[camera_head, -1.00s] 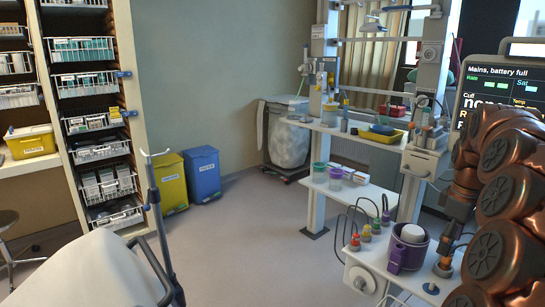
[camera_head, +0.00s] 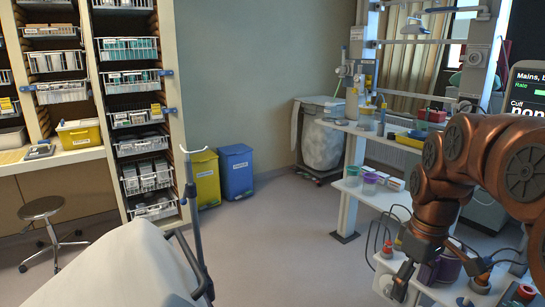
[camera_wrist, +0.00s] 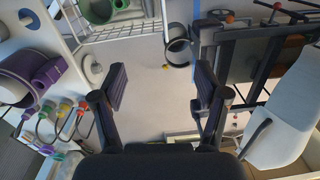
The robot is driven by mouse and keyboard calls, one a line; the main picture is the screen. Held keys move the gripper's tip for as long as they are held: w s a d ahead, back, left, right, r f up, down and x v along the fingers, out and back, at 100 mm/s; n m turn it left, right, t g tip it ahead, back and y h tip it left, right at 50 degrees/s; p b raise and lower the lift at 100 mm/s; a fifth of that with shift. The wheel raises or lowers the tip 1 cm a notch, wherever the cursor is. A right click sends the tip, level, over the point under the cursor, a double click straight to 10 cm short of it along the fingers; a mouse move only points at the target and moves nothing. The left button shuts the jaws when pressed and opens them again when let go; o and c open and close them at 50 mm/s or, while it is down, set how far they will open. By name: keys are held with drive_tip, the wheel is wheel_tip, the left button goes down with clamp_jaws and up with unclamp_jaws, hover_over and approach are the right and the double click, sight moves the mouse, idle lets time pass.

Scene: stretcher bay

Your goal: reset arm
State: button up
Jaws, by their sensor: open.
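My copper-coloured arm (camera_head: 465,165) is folded at the right of the head view. My gripper (camera_wrist: 160,92) shows in the wrist view with its two dark fingers spread apart and only floor between them, so it is open and empty. In the head view the gripper end (camera_head: 402,278) hangs at the lower right, beside the low white equipment shelf. A purple canister (camera_wrist: 38,75) is left of the gripper in the wrist view. The white-covered stretcher (camera_head: 112,268) is at the lower left of the head view.
A monitor (camera_head: 528,95) stands behind my arm at the right. Yellow (camera_head: 205,180) and blue (camera_head: 236,174) bins stand by the wall. A stool (camera_head: 44,210) is at the left. Open floor (camera_head: 285,235) lies between stretcher and equipment column.

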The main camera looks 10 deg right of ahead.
drive_tip(key=s+a+f+m, duration=0.2)
drive_tip(key=s+a+f, duration=0.2)
drive_tip(key=s+a, duration=0.3)
drive_tip(key=s+a+f+m+g, duration=0.1)
drive_tip(key=s+a+f, duration=0.3)
drive_tip(key=s, duration=0.9)
drive_tip(key=a+m+p, duration=0.1)
drive_tip(key=a, duration=0.2)
drive_tip(key=shift+m+g, duration=0.3)
drive_tip(key=shift+d+f, duration=0.1)
drive_tip(key=shift+d, duration=0.1)
